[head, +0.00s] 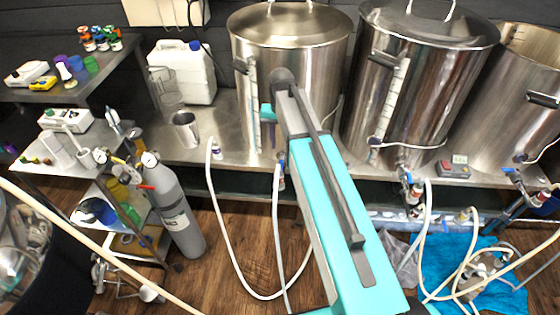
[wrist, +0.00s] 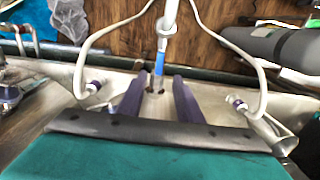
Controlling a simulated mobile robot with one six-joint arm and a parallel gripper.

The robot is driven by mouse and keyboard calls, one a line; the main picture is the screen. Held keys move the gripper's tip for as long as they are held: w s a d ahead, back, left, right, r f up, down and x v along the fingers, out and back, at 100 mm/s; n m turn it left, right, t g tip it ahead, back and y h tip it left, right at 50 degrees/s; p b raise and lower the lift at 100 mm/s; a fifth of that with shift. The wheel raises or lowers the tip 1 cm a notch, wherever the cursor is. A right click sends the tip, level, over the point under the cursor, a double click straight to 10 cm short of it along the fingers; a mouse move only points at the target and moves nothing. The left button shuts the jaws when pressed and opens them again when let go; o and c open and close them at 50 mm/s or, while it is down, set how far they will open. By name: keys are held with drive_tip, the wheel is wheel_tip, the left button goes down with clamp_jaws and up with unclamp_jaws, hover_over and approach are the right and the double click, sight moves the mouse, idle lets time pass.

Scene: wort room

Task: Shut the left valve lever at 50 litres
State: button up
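The left kettle (head: 290,40) is a lidded steel vessel with a sight gauge (head: 254,105) on its front; its marks and liquid level are too small to read. Its valve with a blue lever (head: 281,160) shows low beside my arm, above a white hose. In the wrist view the blue lever (wrist: 161,58) stands roughly between the tips of my gripper (wrist: 160,79). The two purple fingers are apart, with a gap either side of the lever. I cannot tell whether either touches it. In the head view my arm hides the fingers.
Two more kettles (head: 412,70) (head: 515,90) stand to the right with their own valves and hoses. A grey gas cylinder (head: 172,210) stands at left. A white jerrycan (head: 182,75) and steel cup (head: 186,130) are on the bench. Hoses (head: 235,275) loop over the floor.

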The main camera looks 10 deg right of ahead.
sight(281, 165)
drive_tip(key=shift+f+p, duration=0.45)
drive_tip(key=shift+f, duration=4.7)
clamp_jaws()
